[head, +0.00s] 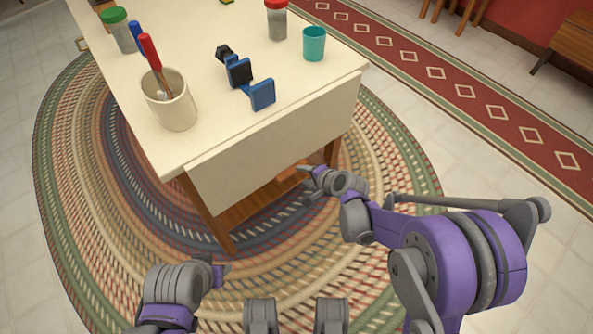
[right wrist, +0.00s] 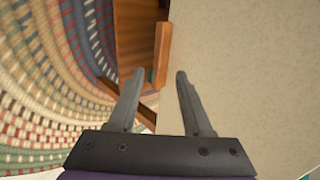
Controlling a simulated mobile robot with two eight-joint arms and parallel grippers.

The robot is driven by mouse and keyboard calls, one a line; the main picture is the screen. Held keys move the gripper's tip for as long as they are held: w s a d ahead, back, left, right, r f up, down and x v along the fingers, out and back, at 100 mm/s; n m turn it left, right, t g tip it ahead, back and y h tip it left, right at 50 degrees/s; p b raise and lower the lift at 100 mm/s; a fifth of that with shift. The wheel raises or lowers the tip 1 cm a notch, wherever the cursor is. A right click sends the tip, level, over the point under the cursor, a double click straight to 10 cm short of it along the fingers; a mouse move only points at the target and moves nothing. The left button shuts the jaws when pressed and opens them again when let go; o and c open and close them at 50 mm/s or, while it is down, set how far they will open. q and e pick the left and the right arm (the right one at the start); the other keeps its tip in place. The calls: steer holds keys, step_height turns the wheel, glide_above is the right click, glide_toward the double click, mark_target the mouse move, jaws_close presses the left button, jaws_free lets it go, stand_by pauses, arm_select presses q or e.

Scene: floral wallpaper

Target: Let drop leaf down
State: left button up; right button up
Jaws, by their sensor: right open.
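The cream table (head: 205,85) has a drop leaf (head: 275,145) on its near side, and that leaf hangs down below the tabletop edge. My right gripper (head: 312,184) is open and empty, just in front of and below the leaf's lower edge. In the right wrist view, the pale leaf (right wrist: 250,70) fills the right side. A wooden piece (right wrist: 161,50) shows beyond the gap between my open fingers (right wrist: 160,78); I cannot tell whether they touch anything. My left gripper (head: 222,272) is low at the bottom left, apart from the table, its jaw state unclear.
On the tabletop stand a mug with utensils (head: 172,108), a blue and black object (head: 250,85), a teal cup (head: 314,44), a red-lidded jar (head: 277,22) and a green-lidded jar (head: 122,35). A braided rug (head: 100,190) lies below, with open floor around.

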arm_select(q)
steer(key=shift+s+d+r+p, duration=0.1)
steer(key=shift+r+p, duration=0.25)
steer(key=shift+r, duration=0.15)
arm_select(e)
steer(key=shift+v, duration=2.1)
steer(key=shift+s+d, duration=0.1)
steer(key=shift+d, duration=0.1)
steer(key=s+d+r+n+g+h, duration=0.1)
steer(key=s+d+r+n+h, duration=0.2)
steer(key=s, duration=0.6)
steer(key=s+d+r+n+g+h, duration=0.15)
steer(key=s+d+n, duration=0.3)
steer(key=s, duration=0.45)
steer(key=s+d+r+n+g+h, duration=0.1)
steer(key=s+d+r+n, duration=0.3)
steer(key=s, duration=0.6)
arm_select(q)
step_height(320, 180, up, 26)
steer(key=w+t+p, duration=0.1)
steer(key=p, duration=2.1)
steer(key=shift+p, duration=0.4)
arm_select(e)
step_height(320, 180, up, 25)
steer(key=w+d+m+t, duration=0.1)
steer(key=shift+f, duration=0.15)
steer(key=shift+w, duration=0.15)
